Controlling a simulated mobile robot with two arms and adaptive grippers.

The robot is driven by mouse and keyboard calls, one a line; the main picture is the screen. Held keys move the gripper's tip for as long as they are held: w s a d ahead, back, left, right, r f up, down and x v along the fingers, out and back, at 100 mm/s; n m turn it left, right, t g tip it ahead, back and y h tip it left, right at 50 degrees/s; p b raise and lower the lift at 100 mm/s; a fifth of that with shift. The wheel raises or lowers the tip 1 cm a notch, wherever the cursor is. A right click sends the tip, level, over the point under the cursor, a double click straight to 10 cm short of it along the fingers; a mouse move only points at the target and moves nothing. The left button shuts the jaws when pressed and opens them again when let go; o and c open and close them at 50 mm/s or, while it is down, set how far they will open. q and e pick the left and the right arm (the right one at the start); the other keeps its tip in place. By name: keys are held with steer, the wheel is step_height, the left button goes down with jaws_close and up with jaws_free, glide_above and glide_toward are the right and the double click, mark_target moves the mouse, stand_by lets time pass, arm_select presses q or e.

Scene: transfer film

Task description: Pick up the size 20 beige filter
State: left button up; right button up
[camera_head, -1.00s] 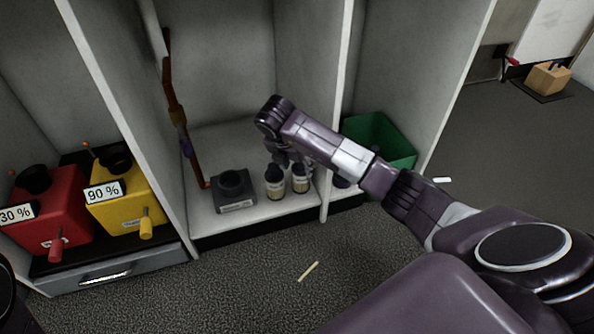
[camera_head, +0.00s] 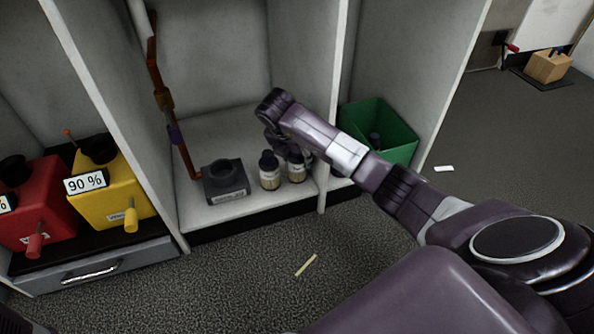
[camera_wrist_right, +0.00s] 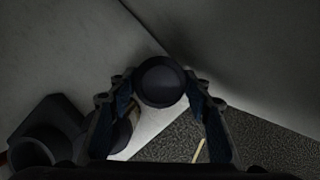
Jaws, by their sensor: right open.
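Two small bottle-like filters with dark round caps and beige bodies stand side by side on the shelf floor, a left one (camera_head: 268,174) and a right one (camera_head: 296,174). Their size labels are too small to read. My right gripper (camera_head: 282,146) is open just above and behind them, pointing down. In the right wrist view, a dark round cap (camera_wrist_right: 160,82) lies between the open fingertips. A second filter (camera_wrist_right: 124,128) is partly hidden behind the left finger. I cannot tell whether the fingers touch either one. My left gripper is out of view.
A dark grey block with a round socket (camera_head: 224,184) stands left of the filters, beside a brown pipe (camera_head: 162,98). A partition (camera_head: 334,100) separates them from a green bin (camera_head: 397,148) holding something dark. Yellow (camera_head: 115,190) and red (camera_head: 35,205) boxes stand left.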

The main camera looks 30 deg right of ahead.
steer(key=shift+w+d+f, duration=0.1)
steer(key=shift+d+f, duration=0.05)
steer(key=shift+f, duration=0.35)
steer(key=c, duration=0.9)
steer(key=shift+c, duration=0.2)
steer(key=shift+r, duration=0.15)
